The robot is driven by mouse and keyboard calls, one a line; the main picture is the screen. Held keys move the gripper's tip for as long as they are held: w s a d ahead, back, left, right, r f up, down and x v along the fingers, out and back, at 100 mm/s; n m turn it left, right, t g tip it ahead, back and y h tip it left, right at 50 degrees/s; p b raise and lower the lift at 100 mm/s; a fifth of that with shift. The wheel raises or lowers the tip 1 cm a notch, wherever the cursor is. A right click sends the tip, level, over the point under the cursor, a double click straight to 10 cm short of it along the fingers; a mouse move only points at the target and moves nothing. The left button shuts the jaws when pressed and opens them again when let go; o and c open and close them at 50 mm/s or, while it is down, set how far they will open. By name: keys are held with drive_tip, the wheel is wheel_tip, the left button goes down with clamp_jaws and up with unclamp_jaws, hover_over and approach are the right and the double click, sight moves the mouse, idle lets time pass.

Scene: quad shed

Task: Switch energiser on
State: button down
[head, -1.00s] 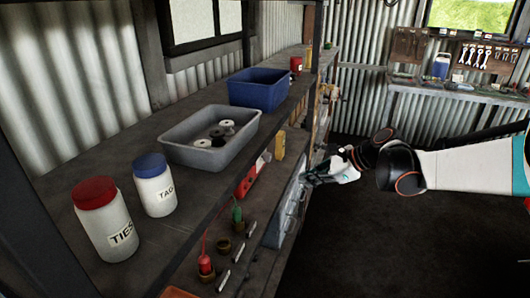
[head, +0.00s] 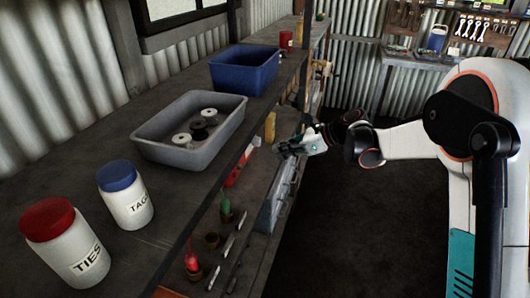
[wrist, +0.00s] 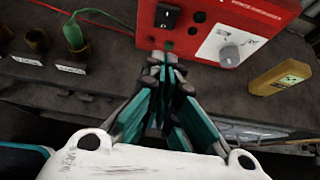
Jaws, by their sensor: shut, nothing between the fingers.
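The energiser is a red box (wrist: 205,28) with a white panel and a grey knob (wrist: 230,54), at the top of the wrist view. A black rocker switch (wrist: 167,16) with a pale mark sits on its face. Which way the rocker is tipped is unclear. In the head view the red energiser (head: 241,165) is partly visible on the lower shelf. My gripper (wrist: 165,62) is shut and empty. Its tips are just below the switch in the picture, near the box's lower edge; contact cannot be told. In the head view my gripper (head: 283,151) is right of the energiser.
A green plug (wrist: 74,35) with a cable and brass-coloured sockets (wrist: 36,40) are left of the box. Above, the upper shelf holds a grey tray (head: 160,148), a blue bin (head: 225,80) and two jars. Floor at right is clear.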

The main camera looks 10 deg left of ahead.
drive_tip(key=a+r+b+x, duration=0.1)
drive_tip(key=r+b+x, duration=0.1)
drive_tip(key=x, duration=1)
drive_tip(key=shift+a+r+b, duration=0.15)
drive_tip(key=shift+a+b, duration=0.1)
drive_tip(key=shift+b, duration=0.25)
drive_tip(key=shift+w, duration=0.1)
drive_tip(key=shift+a+r+h+p, duration=0.45)
drive_tip(key=shift+a+h+p, duration=0.15)
drive_tip(key=shift+p, duration=0.2)
drive_tip(key=shift+w, duration=0.1)
